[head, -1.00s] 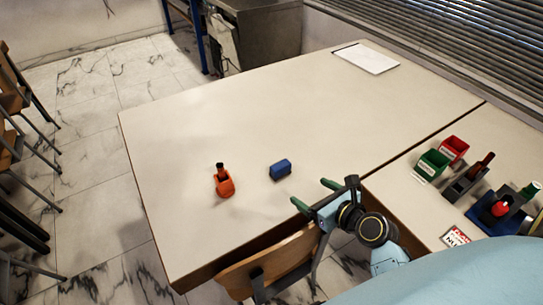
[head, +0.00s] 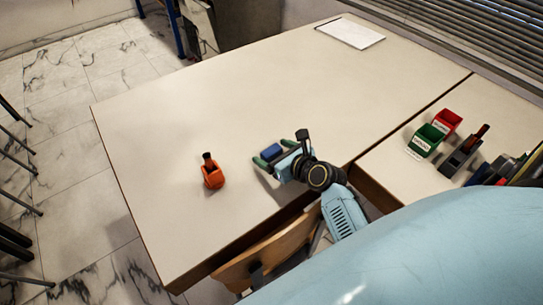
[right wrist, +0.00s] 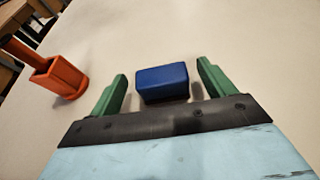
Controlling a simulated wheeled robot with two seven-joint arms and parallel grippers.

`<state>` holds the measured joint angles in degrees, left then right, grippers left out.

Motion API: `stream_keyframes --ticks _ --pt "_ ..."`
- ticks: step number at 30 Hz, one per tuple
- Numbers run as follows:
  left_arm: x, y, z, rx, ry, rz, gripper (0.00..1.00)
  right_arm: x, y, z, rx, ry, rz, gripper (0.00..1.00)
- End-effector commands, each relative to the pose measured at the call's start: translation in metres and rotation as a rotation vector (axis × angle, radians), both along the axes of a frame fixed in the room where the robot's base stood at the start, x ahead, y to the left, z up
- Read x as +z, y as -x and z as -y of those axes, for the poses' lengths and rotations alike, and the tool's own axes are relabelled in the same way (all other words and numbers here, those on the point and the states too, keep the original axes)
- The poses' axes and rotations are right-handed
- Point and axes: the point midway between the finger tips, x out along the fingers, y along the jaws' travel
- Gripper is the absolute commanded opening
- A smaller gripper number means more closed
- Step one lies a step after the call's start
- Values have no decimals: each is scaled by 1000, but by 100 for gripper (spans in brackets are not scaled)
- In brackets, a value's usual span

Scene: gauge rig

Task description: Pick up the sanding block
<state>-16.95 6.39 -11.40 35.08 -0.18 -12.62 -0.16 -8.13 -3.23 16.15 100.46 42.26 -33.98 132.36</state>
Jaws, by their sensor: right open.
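The sanding block is the small blue block (head: 271,152) lying on the pale table; it also shows in the right wrist view (right wrist: 162,82). My right gripper (head: 279,151) is open, and its green fingers point toward the block. In the right wrist view the block sits between the two fingers (right wrist: 160,85), with a gap on each side and nothing gripped. In the head view the gripper partly hides the block's near side. My left gripper is not in view.
An orange holder (head: 213,176) with a dark-handled tool stands left of the block. Green (head: 427,138) and red (head: 447,121) bins stand on the right table. A white sheet (head: 350,33) lies at the back. A wooden chair (head: 270,258) is at the front edge. The table's middle is clear.

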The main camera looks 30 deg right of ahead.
Motion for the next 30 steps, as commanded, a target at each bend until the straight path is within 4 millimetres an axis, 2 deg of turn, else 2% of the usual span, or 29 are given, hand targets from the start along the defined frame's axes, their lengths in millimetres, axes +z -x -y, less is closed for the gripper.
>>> stream_keyframes --ticks 3,6,14,26,30 --pt "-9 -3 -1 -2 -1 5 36 -9 -19 -1 0 1 1 82" --pt "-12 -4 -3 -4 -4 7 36 -13 -27 -3 0 1 0 82" --pt "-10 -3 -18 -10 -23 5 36 -13 -30 -3 -2 1 -1 82" --pt "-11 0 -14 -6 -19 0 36 -13 -30 -3 -1 1 -1 32" --pt "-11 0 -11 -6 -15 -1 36 -13 -30 -3 -1 0 0 32"
